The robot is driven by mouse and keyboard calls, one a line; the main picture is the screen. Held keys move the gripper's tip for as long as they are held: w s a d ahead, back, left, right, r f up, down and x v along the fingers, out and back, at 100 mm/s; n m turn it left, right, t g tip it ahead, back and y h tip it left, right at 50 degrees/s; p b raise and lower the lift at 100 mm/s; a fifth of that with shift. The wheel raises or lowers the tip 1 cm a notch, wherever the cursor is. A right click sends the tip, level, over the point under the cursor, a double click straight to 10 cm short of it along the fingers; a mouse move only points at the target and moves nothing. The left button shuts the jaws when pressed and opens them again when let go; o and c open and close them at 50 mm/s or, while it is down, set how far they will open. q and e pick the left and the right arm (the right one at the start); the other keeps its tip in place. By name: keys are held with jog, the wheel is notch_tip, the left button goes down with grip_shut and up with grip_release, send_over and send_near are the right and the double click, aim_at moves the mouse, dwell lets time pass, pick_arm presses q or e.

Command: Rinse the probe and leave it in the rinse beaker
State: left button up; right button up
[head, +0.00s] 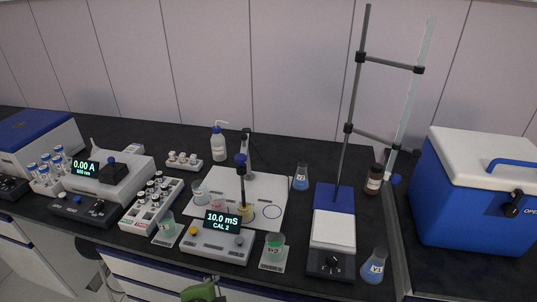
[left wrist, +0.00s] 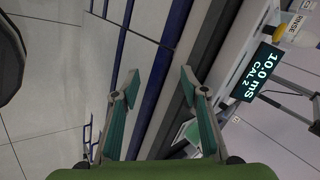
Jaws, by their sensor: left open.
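The probe (head: 241,172), dark with a blue top, stands upright on the white platform (head: 270,190). Its lower end is at a beaker of yellow liquid (head: 246,213); I cannot tell how deep it sits. Two clear beakers, one (head: 200,193) and another pinkish one (head: 217,203), stand to its left. A RINSE label (left wrist: 293,27) shows in the left wrist view; I cannot match it surely to a beaker in the head view. My left gripper (head: 203,291), green, is at the counter's front edge, below the meter. In the wrist view it (left wrist: 152,82) is open and empty. My right gripper is not visible.
The meter (head: 217,242) reads 10.0 mS CAL 2. A wash bottle (head: 218,146) stands behind. A stirrer with a tall stand (head: 333,230), a flask (head: 374,266) and a cooler (head: 475,205) are right.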

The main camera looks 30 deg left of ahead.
pick_arm(q)
jog(key=w+a+r+m, duration=0.1)
jog(key=w+r+m+t, duration=0.1)
jog(key=r, duration=0.1)
jog(key=w+a+r+m+t+y, duration=0.1)
jog(key=w+r+m, duration=0.1)
jog(key=shift+a, duration=0.35)
jog(key=m+t, duration=0.8)
jog(key=m, duration=1.1)
send_near(238, 161)
jog(key=p+x, duration=0.3)
jog(key=x, duration=0.8)
jog(key=shift+w, duration=0.4)
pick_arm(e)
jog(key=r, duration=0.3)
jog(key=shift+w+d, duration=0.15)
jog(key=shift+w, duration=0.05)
pick_arm(q)
grip_shut()
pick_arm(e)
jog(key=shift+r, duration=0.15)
